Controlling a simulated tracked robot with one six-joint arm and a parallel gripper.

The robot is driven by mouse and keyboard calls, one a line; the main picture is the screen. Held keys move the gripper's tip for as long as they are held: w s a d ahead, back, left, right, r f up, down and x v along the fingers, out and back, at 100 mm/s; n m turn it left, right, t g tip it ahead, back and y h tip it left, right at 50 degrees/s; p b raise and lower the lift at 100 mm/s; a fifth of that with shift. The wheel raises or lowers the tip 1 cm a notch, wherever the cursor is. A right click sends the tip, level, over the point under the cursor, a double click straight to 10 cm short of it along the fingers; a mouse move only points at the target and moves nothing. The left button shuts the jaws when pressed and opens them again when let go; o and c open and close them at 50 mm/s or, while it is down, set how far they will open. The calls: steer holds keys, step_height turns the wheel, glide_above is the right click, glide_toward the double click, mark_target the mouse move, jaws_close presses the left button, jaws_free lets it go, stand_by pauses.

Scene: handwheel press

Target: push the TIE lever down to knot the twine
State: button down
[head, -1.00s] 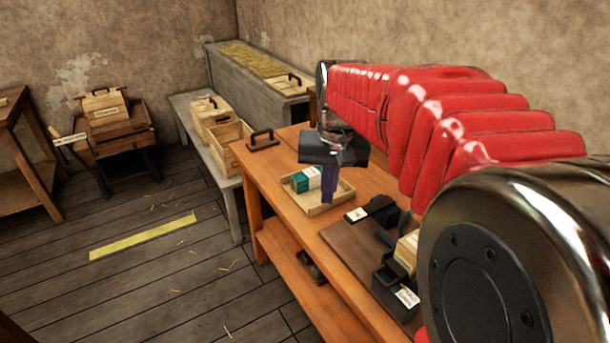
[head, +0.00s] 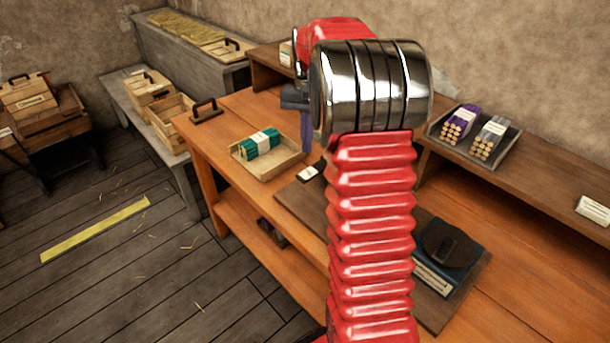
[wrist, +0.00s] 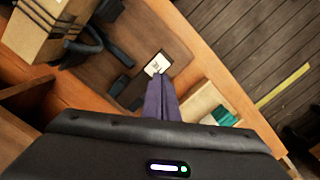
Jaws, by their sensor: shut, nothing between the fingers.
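My gripper (wrist: 162,98) has its purple-grey fingers together with nothing between them, above the workbench. In the head view the fingers (head: 307,135) hang just left of my arm, to the right of the tray. A small white label (wrist: 157,65) lies on a dark board beyond the fingertips; its writing is too small to read. Black bar-like parts (wrist: 113,50) lie beside it, and I cannot tell for sure which is the TIE lever. In the head view the label (head: 308,172) shows, but my arm hides most of what is beside it.
A wooden tray (head: 284,161) holds a green bundle (head: 258,144). A brown box (wrist: 50,25) with dark bands stands beside the black parts. A blue device (head: 445,265) with a black top sits right of my arm. A shelf tray (head: 510,140) holds purple and grey bundles.

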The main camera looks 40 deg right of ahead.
mark_target(306, 173)
steer(key=shift+s+a+f, duration=0.15)
steer(key=shift+f, duration=1.6)
steer(key=shift+s+a+f, duration=0.1)
steer(key=shift+f, duration=1.65)
steer(key=shift+f, duration=2.2)
